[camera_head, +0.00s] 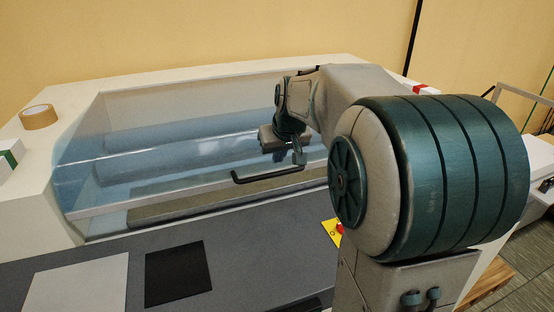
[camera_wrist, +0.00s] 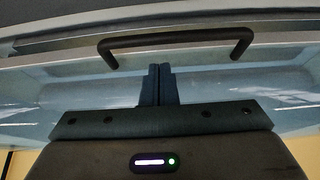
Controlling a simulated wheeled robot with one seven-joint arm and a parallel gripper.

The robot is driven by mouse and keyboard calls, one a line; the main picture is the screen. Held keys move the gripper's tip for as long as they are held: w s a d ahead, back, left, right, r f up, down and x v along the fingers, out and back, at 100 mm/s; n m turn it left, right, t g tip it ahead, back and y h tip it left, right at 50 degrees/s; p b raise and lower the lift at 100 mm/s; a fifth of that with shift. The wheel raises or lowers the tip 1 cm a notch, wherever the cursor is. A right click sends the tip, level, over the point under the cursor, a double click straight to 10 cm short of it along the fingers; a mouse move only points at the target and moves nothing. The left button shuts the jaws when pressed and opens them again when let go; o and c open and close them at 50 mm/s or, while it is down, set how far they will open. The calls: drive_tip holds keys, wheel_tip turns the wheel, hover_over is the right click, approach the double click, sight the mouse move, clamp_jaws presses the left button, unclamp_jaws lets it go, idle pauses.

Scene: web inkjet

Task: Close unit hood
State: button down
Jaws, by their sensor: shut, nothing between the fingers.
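The unit hood (camera_head: 140,160) is a clear bluish cover with a pale lower frame on the front of the white printer unit. A dark bar handle (camera_head: 268,175) sits at the hood's lower edge; it also shows at the top of the wrist view (camera_wrist: 176,42). The hood seems to lie over the opening and the rollers behind it, but I cannot tell if it is fully down. My gripper (camera_head: 299,158) is at the hood, just above the handle's right end. In the wrist view my gripper (camera_wrist: 160,68) has its fingers together, apart from the handle, with nothing between them.
The unit's white body (camera_head: 25,200) surrounds the hood, with a tape roll (camera_head: 38,116) on its top left. A grey ledge in front holds a light sheet (camera_head: 80,282) and a black sheet (camera_head: 177,273). A yellow label with a red button (camera_head: 337,230) is beside my arm.

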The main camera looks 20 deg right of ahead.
drive_tip(key=shift+s+f, duration=0.35)
drive_tip(key=shift+f, duration=0.55)
drive_tip(key=shift+f, duration=0.1)
